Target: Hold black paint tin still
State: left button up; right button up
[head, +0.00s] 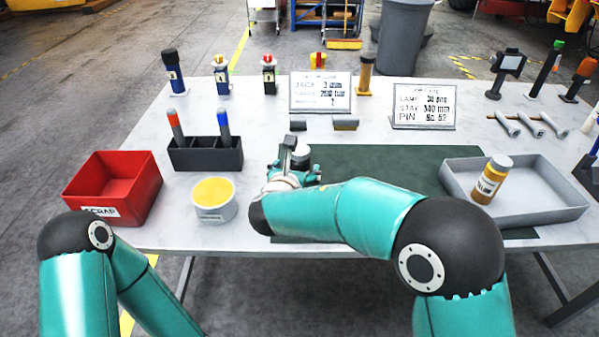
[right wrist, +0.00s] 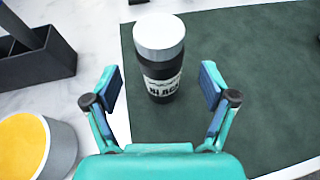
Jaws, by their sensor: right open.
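The black paint tin (right wrist: 162,82) stands upright with a pale grey lid and a label reading BLACK. In the head view its lid (head: 301,153) shows just beyond my right gripper, at the left edge of the green mat (head: 375,160). My right gripper (right wrist: 161,88) is open, one finger on each side of the tin in the wrist view, with visible gaps; the tin stands at or just beyond the fingertips. My left arm shows at the lower left of the head view, but its gripper is out of sight.
A white tub of yellow (head: 213,198), a black pen holder (head: 205,155) and a red scrap bin (head: 114,187) stand to the left.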

jog(key=x, duration=0.2)
jog(key=p+x, duration=0.1)
jog(key=x, duration=0.1)
jog(key=shift+w+f, duration=0.3)
jog(key=shift+f, duration=0.1)
jog(key=shift+c, duration=0.3)
jog(key=shift+r, duration=0.1)
jog(key=c, duration=1.5)
notch_tip(320, 180, up, 20)
jog(key=shift+p, duration=1.15)
